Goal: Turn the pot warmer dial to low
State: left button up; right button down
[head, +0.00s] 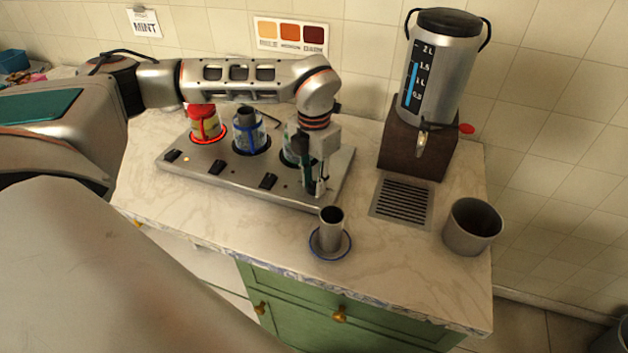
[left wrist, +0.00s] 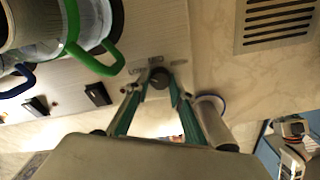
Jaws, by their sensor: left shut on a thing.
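My left gripper (head: 316,190) points down at the plate's front right corner. In the left wrist view its fingertips (left wrist: 159,80) are shut on a round dark dial (left wrist: 160,77).
The left burner glows red under a red pot (head: 206,122). A blue-handled pot (head: 247,132) and a green-handled pot (left wrist: 95,22) stand beside it. A metal cup (head: 331,230) on a blue-rimmed saucer (head: 346,250) stands close in front of the gripper. A dispenser (head: 435,70) and grey mug (head: 472,226) are right.

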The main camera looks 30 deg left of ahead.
aim_at(314, 185)
pick_arm(q)
jog(key=shift+n, duration=0.3)
jog(key=o, duration=1.1)
jog(key=shift+r, duration=0.15)
notch_tip(314, 185, up, 12)
dwell(0.4)
